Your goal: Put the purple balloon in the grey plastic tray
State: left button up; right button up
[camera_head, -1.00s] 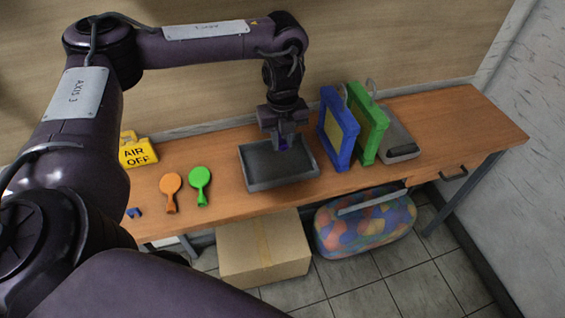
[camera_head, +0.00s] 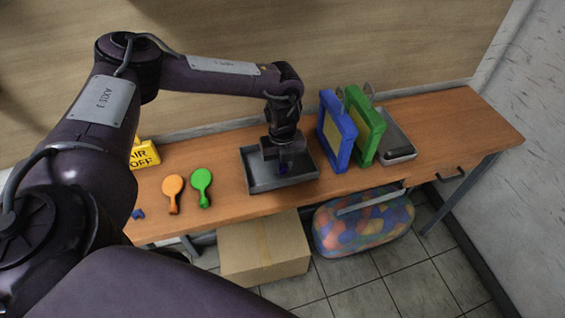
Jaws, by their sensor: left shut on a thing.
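The grey plastic tray (camera_head: 257,187) lies on the wooden table near its middle. My left gripper (camera_head: 284,166) points down over the tray, low and close to its floor. It is shut on the purple balloon (camera_head: 284,170), of which only a small dark purple bit shows between the fingers. The rest of the balloon is hidden by the gripper, and I cannot tell whether it touches the tray floor. My right gripper is not in view.
An orange balloon (camera_head: 173,188) and a green balloon (camera_head: 202,184) lie left of the tray. A blue frame (camera_head: 345,158) and a green frame (camera_head: 373,140) stand upright close to its right. A yellow "AIR OFF" sign (camera_head: 144,155) stands at the left, partly behind my arm.

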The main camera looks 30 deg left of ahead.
pick_arm(q)
jog(key=shift+f, duration=0.6)
jog(key=o, duration=0.9)
